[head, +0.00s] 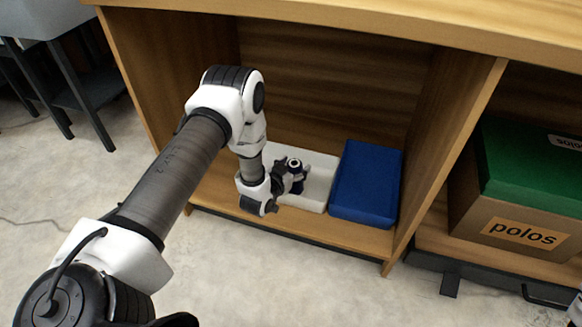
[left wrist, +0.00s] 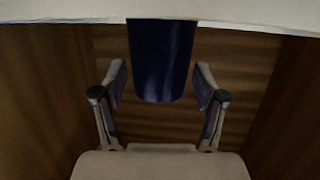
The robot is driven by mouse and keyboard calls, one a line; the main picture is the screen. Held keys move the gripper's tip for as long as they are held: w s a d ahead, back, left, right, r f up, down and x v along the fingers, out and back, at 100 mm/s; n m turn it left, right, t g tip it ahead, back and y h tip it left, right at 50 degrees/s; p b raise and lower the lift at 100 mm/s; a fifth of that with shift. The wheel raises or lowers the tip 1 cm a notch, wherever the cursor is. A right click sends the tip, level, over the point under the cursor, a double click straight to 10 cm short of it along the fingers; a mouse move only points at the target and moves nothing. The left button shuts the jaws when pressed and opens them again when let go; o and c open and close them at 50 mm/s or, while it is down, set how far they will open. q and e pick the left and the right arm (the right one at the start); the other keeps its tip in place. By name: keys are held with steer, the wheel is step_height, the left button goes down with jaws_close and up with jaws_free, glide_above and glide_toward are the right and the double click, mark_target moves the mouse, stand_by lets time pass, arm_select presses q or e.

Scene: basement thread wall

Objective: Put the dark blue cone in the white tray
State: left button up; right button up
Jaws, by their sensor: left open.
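The white tray (head: 318,185) sits on the shelf floor of a wooden compartment. The dark blue cone (head: 295,163) shows within the tray's outline, with a pale ring on its top. My left gripper (head: 289,180) is at the cone, low over the tray's left part, and hides some of both. In the left wrist view the cone (left wrist: 162,50) lies between the two spread fingers, with a gap on each side. Its far end meets a white surface (left wrist: 60,11), which looks like the tray.
A blue box (head: 366,183) stands right beside the tray. Wooden side walls (head: 452,130) and the top board (head: 400,22) enclose the compartment. A cardboard box with a green lid (head: 530,175) fills the compartment to the right.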

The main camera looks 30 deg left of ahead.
arm_select(q)
steer(key=p+v, duration=0.6)
steer(key=v, duration=0.6)
steer(key=shift+r, duration=0.1)
